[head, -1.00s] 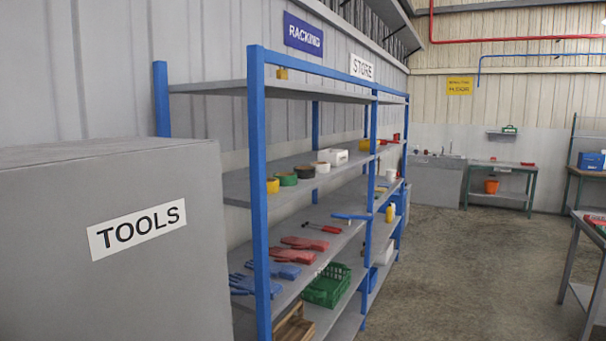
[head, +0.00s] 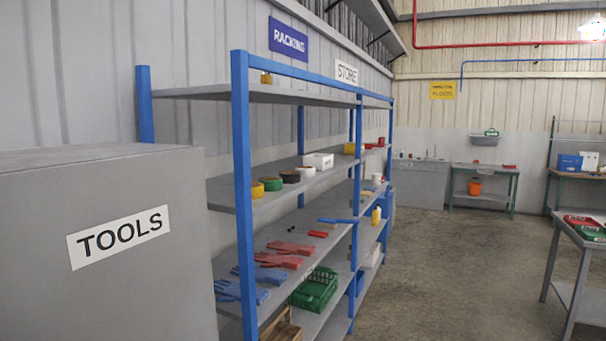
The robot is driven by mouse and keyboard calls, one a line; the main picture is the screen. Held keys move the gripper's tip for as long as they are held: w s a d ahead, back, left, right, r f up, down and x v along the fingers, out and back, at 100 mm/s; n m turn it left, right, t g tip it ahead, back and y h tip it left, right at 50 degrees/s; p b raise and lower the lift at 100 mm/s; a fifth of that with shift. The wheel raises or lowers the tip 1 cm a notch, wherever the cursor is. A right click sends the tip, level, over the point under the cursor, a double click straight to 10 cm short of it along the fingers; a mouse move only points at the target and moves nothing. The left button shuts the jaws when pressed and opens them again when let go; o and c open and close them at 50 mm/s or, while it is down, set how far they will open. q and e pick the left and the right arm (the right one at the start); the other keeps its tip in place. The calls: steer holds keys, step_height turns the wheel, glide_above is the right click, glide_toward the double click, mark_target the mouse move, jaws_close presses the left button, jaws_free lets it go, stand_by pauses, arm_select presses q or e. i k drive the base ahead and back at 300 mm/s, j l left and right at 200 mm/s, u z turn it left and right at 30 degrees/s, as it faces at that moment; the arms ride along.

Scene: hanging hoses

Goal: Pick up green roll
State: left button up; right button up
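The green roll (head: 272,184) sits on the second shelf from the top of the blue-framed rack. It stands between a yellow roll (head: 257,190) on its left and a dark roll (head: 290,176) on its right. A white roll (head: 306,171) is further along the same row. Neither of my grippers shows in the head view.
A grey TOOLS cabinet (head: 180,260) stands at the left, in front of the rack's near end. The blue rack post (head: 242,200) rises close to the yellow roll. Open floor (head: 430,270) lies right of the rack. A table (head: 575,235) stands at the far right.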

mark_target(271, 183)
steer(key=i+l+z, duration=0.35)
steer(key=i, duration=0.3)
steer(key=i+l+z, duration=0.3)
steer(key=i, duration=0.35)
steer(key=i+z, duration=0.35)
steer(key=i, duration=0.3)
steer(key=i+l+u, duration=0.1)
steer(key=i+u, duration=0.35)
steer(key=i+l+u, duration=0.2)
steer(key=i+u, duration=0.25)
steer(key=i+l+u, duration=0.4)
steer(key=k+j, duration=0.05)
steer(key=k, duration=0.05)
